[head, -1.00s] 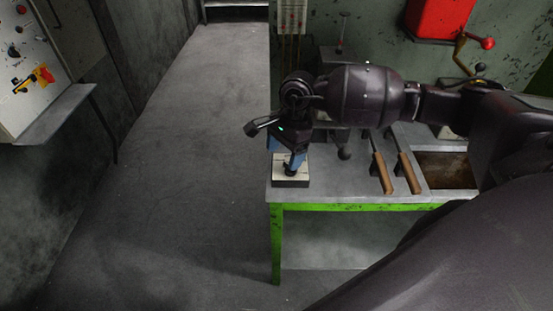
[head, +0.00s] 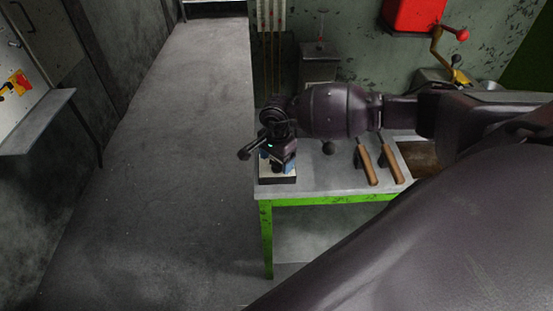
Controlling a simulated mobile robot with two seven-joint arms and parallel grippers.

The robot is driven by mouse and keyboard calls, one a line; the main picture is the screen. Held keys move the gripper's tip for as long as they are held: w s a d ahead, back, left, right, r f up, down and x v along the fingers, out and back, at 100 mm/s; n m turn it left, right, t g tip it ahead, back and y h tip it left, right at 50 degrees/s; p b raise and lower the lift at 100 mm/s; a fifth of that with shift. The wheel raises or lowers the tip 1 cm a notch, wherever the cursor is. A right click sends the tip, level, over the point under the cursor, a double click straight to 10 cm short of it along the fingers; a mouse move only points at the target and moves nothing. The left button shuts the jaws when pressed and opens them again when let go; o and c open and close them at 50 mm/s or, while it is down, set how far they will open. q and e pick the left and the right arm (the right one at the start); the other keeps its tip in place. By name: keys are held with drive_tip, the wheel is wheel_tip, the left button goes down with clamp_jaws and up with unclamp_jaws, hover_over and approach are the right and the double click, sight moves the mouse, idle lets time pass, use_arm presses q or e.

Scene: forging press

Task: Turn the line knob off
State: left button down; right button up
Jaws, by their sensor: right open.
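My right gripper (head: 276,163) is over a small box (head: 279,178) with a white top and dark front at the table's front left corner. Its fingers point down at a dark round knob on the box top. The fingers are open, and the hand hides most of the knob. I cannot tell whether they touch the knob or which way it is set. My left gripper is not in view.
The grey table (head: 325,186) has green legs. Two wooden-handled tools (head: 367,165) lie right of the box. A control panel (head: 15,85) with a red and yellow switch is on the left wall. Floor (head: 170,170) between is clear.

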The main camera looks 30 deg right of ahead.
drive_tip(key=shift+f, duration=0.4)
drive_tip(key=c, duration=0.9)
drive_tip(key=shift+c, duration=0.2)
